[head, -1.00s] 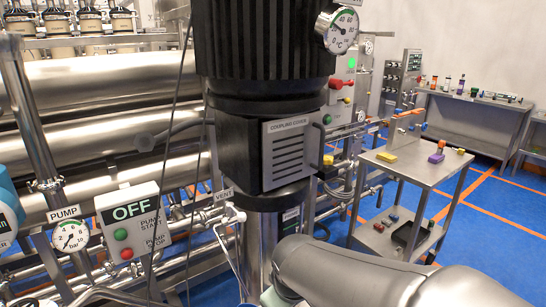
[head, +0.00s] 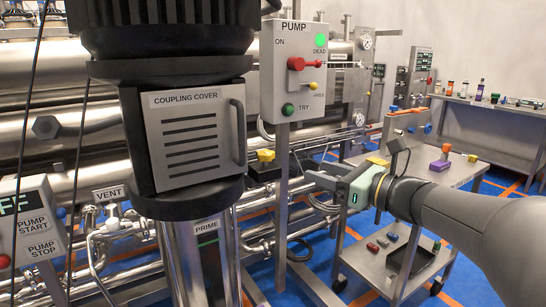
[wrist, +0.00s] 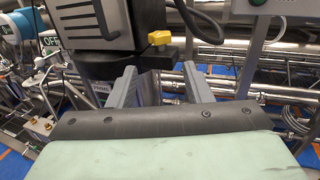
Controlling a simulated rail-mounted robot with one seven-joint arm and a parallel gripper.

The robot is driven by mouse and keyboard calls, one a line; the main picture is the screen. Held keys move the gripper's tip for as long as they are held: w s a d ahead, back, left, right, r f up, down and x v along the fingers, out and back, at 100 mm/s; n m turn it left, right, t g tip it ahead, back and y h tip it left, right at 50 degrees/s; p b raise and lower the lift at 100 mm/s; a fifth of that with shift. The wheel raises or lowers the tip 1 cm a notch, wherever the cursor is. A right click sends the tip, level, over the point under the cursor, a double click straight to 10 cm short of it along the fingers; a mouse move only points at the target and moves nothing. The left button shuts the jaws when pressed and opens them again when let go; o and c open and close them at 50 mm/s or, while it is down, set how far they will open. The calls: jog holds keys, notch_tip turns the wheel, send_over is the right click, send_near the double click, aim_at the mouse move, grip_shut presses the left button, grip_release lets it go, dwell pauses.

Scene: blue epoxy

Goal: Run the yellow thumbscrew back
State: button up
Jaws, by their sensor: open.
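A yellow knob (head: 265,155), which looks like the yellow thumbscrew, sits on a black block just right of the coupling cover (head: 196,132). It also shows in the wrist view (wrist: 160,38), above and beyond my fingertips. My gripper (head: 318,182) is right of the knob in the head view, with clear space between them. In the wrist view my gripper (wrist: 160,82) has its two grey fingers spread with nothing held between them. The knob's shaft is not clearly visible.
The pump panel (head: 293,70) stands behind, with a red handle, a green button and a small yellow knob. A steel cart (head: 440,178) carrying small parts stands behind my arm at right. Pipes run below. The coupling cover's handle (head: 238,132) projects near the yellow knob.

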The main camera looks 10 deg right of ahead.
aim_at(272, 156)
jog(key=p+x, duration=0.1)
jog(key=x, duration=1.5)
jog(key=c, duration=0.7)
